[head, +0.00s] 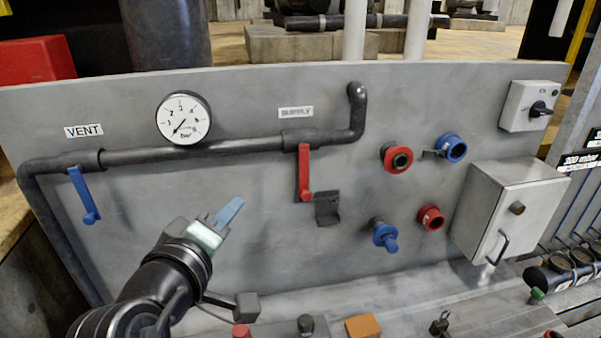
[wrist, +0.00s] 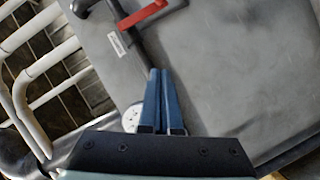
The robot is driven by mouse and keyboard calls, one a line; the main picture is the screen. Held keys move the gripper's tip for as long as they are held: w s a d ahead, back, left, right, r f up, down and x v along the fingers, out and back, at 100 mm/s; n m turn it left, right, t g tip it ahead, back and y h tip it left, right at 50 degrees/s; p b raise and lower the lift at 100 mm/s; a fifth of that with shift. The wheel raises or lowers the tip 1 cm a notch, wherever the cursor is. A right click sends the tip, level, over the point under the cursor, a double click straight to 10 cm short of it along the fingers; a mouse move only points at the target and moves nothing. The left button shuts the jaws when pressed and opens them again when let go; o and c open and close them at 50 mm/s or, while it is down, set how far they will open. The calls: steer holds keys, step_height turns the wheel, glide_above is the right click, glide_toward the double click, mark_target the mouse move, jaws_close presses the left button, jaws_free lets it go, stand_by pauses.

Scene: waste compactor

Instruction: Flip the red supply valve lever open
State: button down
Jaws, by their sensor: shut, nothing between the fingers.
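The red supply valve lever (head: 304,174) hangs straight down from the dark pipe under the right-hand label plate in the head view. In the wrist view the red lever (wrist: 143,14) is at the top, ahead of the fingertips. My gripper (head: 232,208) is in front of the panel, to the left of and a little lower than the lever in the head view. Its two blue fingers (wrist: 160,72) are together with nothing between them. The gripper appears apart from the lever. A dark bracket (head: 327,207) sits just right of the lever's lower end.
A blue vent lever (head: 84,196) hangs on the left pipe. A pressure gauge (head: 183,118) sits above the pipe. Red and blue couplings (head: 397,157) and a grey box (head: 505,210) are to the right. Small objects, including an orange block (head: 362,327), lie on the ledge below.

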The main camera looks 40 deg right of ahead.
steer(key=shift+s+d+f+g, duration=0.75)
steer(key=shift+s+d+g, duration=0.15)
steer(key=shift+d, duration=0.1)
steer(key=shift+w+d, duration=0.1)
steer(key=p, duration=0.4)
glide_toward(301, 189)
steer(key=w, duration=0.3)
steer(key=shift+s+d+f+p, duration=0.15)
steer(key=shift+d+f+p, duration=0.15)
steer(key=shift+d, duration=0.35)
steer(key=shift+s+d+f+p, duration=0.1)
steer(key=shift+d+f+p, duration=0.1)
steer(key=shift+d+p, duration=0.35)
steer(key=shift+s+d+f+p, duration=0.2)
steer(key=shift+d+f, duration=0.1)
steer(key=shift+d, duration=0.45)
